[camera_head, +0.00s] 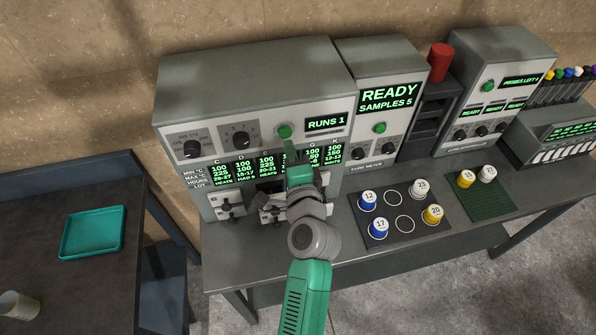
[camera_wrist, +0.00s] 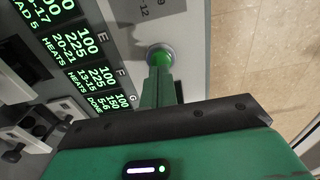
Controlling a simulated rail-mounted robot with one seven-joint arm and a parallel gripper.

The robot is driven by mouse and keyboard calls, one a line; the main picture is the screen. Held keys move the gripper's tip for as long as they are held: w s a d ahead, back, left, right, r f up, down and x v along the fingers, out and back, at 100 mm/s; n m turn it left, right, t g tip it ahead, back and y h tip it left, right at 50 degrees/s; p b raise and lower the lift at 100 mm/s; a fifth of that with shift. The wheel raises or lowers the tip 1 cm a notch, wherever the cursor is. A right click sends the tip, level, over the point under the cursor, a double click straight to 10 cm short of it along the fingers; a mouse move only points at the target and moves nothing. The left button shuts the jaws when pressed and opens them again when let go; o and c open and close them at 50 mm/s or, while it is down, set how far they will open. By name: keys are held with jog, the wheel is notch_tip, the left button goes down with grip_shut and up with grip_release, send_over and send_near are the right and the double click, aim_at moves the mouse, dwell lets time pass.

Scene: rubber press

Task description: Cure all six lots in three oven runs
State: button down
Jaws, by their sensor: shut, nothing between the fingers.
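The grey oven (camera_head: 245,75) stands at the back left of the bench, with two dials, a display reading RUNS 1 (camera_head: 325,122) and a row of green lot readouts (camera_head: 227,173). My gripper (camera_head: 289,150) is shut and empty, its fingertips at the oven's green button (camera_head: 284,131). In the wrist view the fingertips (camera_wrist: 162,70) overlap the button's (camera_wrist: 160,54) edge; I cannot tell whether it is pressed. Blue-banded cups 12 (camera_head: 368,201) and 17 (camera_head: 379,229), yellow cup 20 (camera_head: 432,215) and white cup 23 (camera_head: 420,189) stand on the dark mat (camera_head: 401,205).
Yellow cup 25 (camera_head: 466,180) and a white cup (camera_head: 486,174) stand on the green mat (camera_head: 490,205). The cure meter (camera_head: 385,95) reads READY, SAMPLES 5. A red cylinder (camera_head: 440,62) tops the dark rack. A teal tray (camera_head: 92,232) lies on the left table. My arm hides part of the oven front.

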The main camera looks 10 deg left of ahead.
jog(key=b+v, duration=0.1)
jog(key=v, duration=0.9)
jog(key=shift+d, duration=0.1)
jog(key=s+d+r+n+t+h+p, duration=0.2)
jog(key=s+r+n+t+p, duration=0.1)
jog(key=r, duration=1.4)
jog(key=s+d+r+n+t+h+p, duration=0.3)
jog(key=s+r+n+p, duration=0.2)
jog(key=r, duration=1.2)
jog(key=s+d+r+n+t+h+p, duration=0.2)
jog(key=s+r+n+t+p, duration=0.1)
jog(key=r, duration=1.5)
jog(key=shift+s+d+n+h+p, duration=0.4)
jog(key=shift+s+n, duration=0.4)
jog(key=shift+s, duration=0.25)
